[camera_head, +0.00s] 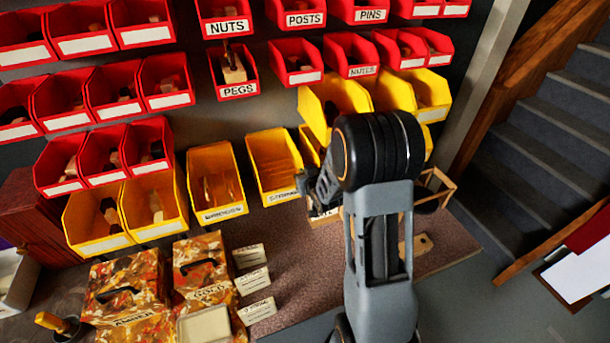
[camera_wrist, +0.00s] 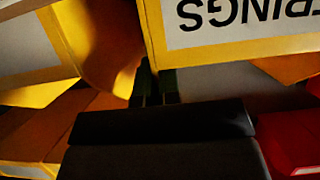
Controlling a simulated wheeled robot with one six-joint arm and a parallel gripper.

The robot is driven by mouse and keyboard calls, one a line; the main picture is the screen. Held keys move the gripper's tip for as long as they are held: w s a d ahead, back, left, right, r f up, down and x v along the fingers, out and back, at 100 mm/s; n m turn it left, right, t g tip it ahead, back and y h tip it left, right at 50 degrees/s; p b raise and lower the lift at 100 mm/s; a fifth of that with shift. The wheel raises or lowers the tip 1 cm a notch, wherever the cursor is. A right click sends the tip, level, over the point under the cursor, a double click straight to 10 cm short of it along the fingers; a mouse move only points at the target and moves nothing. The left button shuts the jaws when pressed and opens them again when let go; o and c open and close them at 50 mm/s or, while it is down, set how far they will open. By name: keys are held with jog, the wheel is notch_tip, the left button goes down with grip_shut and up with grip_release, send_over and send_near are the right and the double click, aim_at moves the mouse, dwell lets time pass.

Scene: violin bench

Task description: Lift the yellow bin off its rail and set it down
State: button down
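Several yellow bins hang in the rack in the head view, and I cannot tell which one the task means. The one nearest my gripper (camera_head: 302,184) is a yellow bin (camera_head: 272,160) with a partly hidden label. My gripper is at its right front edge, partly hidden by my arm. In the wrist view a yellow bin (camera_wrist: 154,25) with an upside-down label ending in "RINGS" is very close. The dark fingertips (camera_wrist: 155,86) are just below its corner. Whether they touch or straddle its wall is too dark to tell.
A yellow bin (camera_head: 215,176) labelled "BRIDGES" hangs to the left, and more yellow bins (camera_head: 425,92) hang to the right. Red bins (camera_head: 297,61) fill the rows above. Patterned boxes (camera_head: 127,287) and small cards (camera_head: 252,280) stand on the bench (camera_head: 310,280). A wooden crate (camera_head: 443,186) is behind my arm.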

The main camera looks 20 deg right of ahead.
jog(key=shift+r, duration=0.55)
jog(key=shift+s+f, duration=0.15)
jog(key=shift+s, duration=0.6)
jog(key=shift+s+f, duration=0.15)
jog(key=shift+s, duration=0.6)
dwell(1.0)
jog(key=shift+s+b, duration=0.1)
jog(key=shift+b, duration=0.2)
